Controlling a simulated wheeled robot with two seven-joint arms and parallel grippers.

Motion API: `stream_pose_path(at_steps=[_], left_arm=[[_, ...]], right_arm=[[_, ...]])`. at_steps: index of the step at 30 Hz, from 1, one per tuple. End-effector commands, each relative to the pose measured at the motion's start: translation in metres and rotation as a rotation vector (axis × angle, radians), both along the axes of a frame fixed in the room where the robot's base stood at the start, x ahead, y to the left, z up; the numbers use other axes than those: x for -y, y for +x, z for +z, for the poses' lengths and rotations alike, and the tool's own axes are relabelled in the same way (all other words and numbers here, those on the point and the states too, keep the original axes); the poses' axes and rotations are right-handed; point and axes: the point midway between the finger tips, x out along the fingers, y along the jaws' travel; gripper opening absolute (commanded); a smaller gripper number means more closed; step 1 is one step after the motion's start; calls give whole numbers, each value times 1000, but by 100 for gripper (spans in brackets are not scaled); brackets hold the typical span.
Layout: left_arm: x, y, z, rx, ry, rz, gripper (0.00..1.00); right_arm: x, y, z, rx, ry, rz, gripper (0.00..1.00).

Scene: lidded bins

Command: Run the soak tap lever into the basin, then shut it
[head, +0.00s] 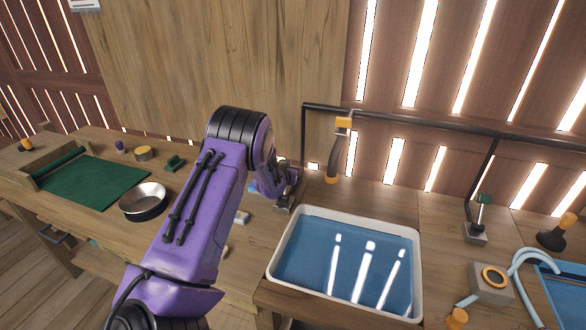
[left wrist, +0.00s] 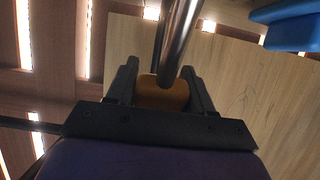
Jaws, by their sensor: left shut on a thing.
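The basin (head: 274,262) is a white-rimmed tub with blue water in the head view; bright streaks show on its surface. My left gripper (head: 287,192) is beside its far left corner, mostly hidden by my purple arm. In the left wrist view the left gripper (left wrist: 162,90) is shut on an orange grip (left wrist: 163,95), with a shiny metal rod (left wrist: 178,40) above it. I take this grip for the soak tap lever; the head view does not show it clearly. No water stream is visible. My right gripper is not in view.
A metal bowl (head: 144,201) and green mat (head: 95,186) lie left. A grey block with an orange ring (head: 490,282) is at right. A blue thing (left wrist: 285,25) shows in the wrist view.

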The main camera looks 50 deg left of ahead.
Motion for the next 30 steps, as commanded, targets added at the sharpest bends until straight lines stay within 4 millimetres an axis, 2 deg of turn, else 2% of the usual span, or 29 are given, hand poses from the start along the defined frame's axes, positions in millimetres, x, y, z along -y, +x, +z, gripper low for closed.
stream_pose_path(at_steps=[8,9,10,20,23,30], left_arm=[[1,0,-3,-5,-1,0,21],[1,0,-3,-5,-1,0,61],[1,0,-3,-5,-1,0,71],[2,-2,-1,-2,-2,-1,72],[8,-12,4,-3,-3,-2,72],[31,-57,24,-3,-3,-2,72]], right_arm=[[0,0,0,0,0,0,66],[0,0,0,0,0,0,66],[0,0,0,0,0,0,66],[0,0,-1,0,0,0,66],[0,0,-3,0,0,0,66],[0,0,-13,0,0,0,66]])
